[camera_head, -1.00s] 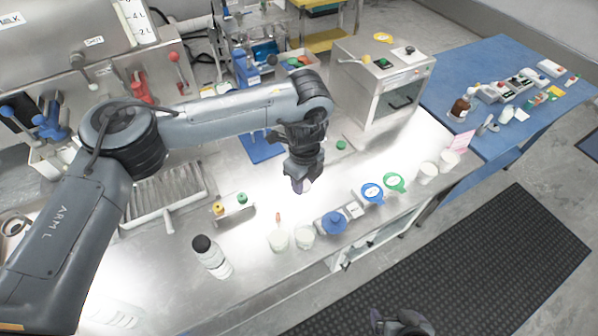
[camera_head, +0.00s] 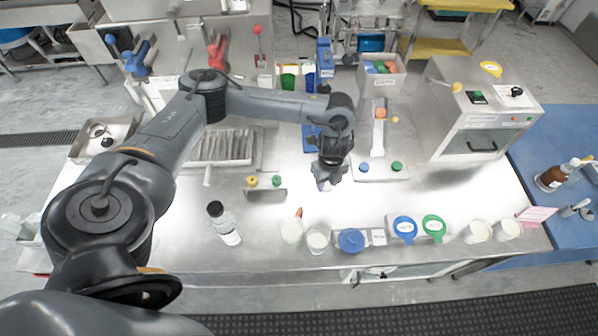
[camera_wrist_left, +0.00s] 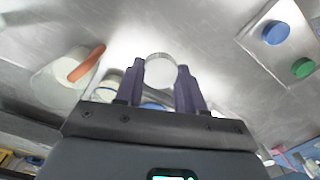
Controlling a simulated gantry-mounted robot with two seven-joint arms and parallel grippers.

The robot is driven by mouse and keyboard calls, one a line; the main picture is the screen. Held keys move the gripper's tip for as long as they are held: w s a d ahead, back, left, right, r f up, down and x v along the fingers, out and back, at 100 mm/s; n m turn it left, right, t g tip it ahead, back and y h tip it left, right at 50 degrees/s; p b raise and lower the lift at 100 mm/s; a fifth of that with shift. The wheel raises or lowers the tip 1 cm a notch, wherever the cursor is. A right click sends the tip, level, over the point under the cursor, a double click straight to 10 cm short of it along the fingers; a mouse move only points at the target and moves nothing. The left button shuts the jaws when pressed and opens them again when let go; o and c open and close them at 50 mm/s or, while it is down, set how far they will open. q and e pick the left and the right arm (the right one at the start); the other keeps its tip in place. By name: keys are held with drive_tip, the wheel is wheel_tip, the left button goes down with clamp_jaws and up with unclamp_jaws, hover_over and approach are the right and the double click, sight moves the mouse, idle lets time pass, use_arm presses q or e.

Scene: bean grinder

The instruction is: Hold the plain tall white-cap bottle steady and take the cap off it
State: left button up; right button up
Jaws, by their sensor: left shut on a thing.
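My left gripper (camera_head: 327,182) points down over the bright middle of the steel counter. In the left wrist view its two purple fingers (camera_wrist_left: 160,88) are shut on a pale round-topped thing (camera_wrist_left: 160,68), seemingly the white-cap bottle. Most of that thing is hidden by the fingers and gripper body, and I cannot tell its cap from its body. In the head view only a small whitish part of it shows below the fingers. My right gripper is not in view.
Along the front edge are white cups (camera_head: 317,239), a blue-lidded container (camera_head: 351,241) and blue and green ring-shaped items (camera_head: 405,229). A plate with blue and green caps (camera_head: 380,168) lies behind right. A steel machine (camera_head: 483,118) stands beyond.

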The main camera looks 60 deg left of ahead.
use_arm(q)
hover_over(310, 178)
wheel_tip(310, 178, down, 7)
drive_tip(key=shift+r+b, duration=0.2)
drive_tip(key=shift+b, duration=0.25)
drive_tip(key=shift+f, duration=1.95)
drive_tip(key=shift+f, duration=0.1)
drive_tip(key=o, duration=1.2)
drive_tip(key=shift+c, duration=0.2)
